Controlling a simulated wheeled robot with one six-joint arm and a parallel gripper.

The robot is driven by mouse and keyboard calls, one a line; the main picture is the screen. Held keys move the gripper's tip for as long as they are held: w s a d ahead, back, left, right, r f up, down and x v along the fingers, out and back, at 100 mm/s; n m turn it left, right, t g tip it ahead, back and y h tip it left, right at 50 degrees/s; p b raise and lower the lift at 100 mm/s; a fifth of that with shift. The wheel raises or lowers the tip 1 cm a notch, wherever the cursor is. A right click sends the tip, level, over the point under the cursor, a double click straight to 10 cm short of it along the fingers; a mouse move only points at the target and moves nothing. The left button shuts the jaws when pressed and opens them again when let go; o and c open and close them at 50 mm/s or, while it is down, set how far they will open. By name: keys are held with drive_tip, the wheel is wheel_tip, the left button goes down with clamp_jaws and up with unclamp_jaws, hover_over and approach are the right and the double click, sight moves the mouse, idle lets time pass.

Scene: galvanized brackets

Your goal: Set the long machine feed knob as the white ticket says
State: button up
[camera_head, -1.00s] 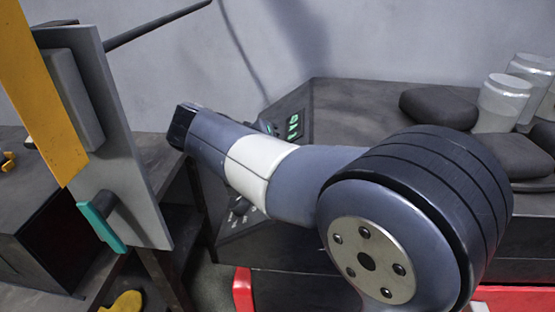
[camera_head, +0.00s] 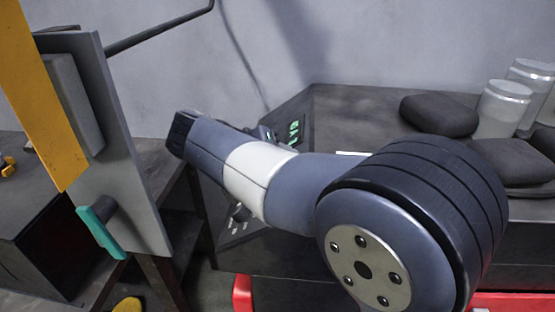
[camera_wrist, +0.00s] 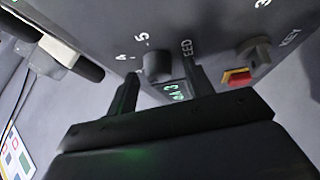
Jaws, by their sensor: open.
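In the wrist view a dark grey feed knob (camera_wrist: 157,65) stands on a grey panel, beside the numbers 4 and 5 and lettering ending in "EED". My gripper (camera_wrist: 160,68) is open, with one black finger on each side of the knob. A gap shows on both sides of the knob. How deep the fingers reach around it is hard to tell.
A green-lit display (camera_wrist: 174,91) lies between the fingers, below the knob. A key switch (camera_wrist: 253,54) and a red and yellow part (camera_wrist: 237,77) are to the right. Jars (camera_head: 502,108) and dark pads (camera_head: 438,115) stand on the bench.

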wheel_tip(320, 180, up, 10)
drive_tip(key=p, duration=0.1)
idle(0.4)
